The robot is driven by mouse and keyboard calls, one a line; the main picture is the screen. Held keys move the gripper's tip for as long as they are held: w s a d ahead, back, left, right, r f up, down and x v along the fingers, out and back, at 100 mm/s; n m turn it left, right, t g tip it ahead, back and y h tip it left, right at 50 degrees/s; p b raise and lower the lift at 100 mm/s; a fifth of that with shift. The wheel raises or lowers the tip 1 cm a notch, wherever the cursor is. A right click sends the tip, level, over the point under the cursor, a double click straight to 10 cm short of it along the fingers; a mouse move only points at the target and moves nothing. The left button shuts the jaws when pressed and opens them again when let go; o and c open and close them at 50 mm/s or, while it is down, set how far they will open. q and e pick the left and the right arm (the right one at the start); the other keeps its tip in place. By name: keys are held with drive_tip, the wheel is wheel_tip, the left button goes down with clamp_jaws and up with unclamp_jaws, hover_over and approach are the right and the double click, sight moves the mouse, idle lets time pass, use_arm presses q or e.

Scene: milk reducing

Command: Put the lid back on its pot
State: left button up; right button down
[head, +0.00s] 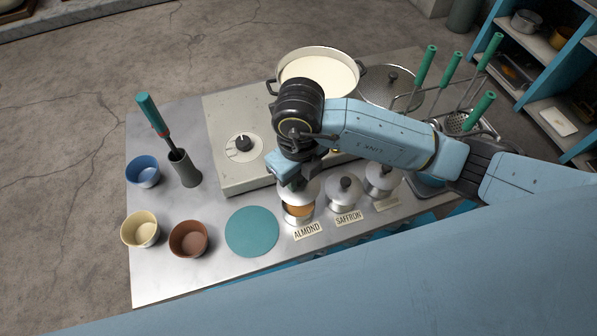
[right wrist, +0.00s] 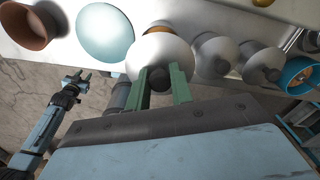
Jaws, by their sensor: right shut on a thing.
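My right gripper (right wrist: 162,88) is shut on the knob of a pale round lid (right wrist: 160,52). In the head view the lid (head: 301,190) is held just above the almond pot (head: 299,217), toward its far side. The pot's tan contents show below the lid's near edge, so the mouth is partly uncovered. The wrist also shows the contents (right wrist: 158,29) beyond the lid. Whether lid and rim touch is unclear. My left gripper (right wrist: 79,80) shows small in the right wrist view, its fingers apart and empty, away from the pots. It is outside the head view.
The lidded saffron pot (head: 343,193) and another lidded pot (head: 381,181) stand close on the right. A teal round mat (head: 252,232) lies bare on the left. The cooker (head: 230,165) and a large pan of milk (head: 318,76) are behind. Bowls stand farther left.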

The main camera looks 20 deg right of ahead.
sight(299, 186)
drive_tip(key=shift+f+b, duration=2.4)
drive_tip(key=shift+f, duration=0.85)
drive_tip(key=shift+f+b, duration=0.5)
drive_tip(key=shift+f, duration=0.1)
drive_tip(key=c, duration=1.1)
unclamp_jaws()
drive_tip(key=shift+c, duration=0.2)
wheel_tip(299, 186, up, 14)
drive_tip(key=shift+f+p, duration=0.25)
drive_tip(key=shift+p, duration=0.65)
wheel_tip(299, 186, up, 6)
drive_tip(key=p, duration=0.4)
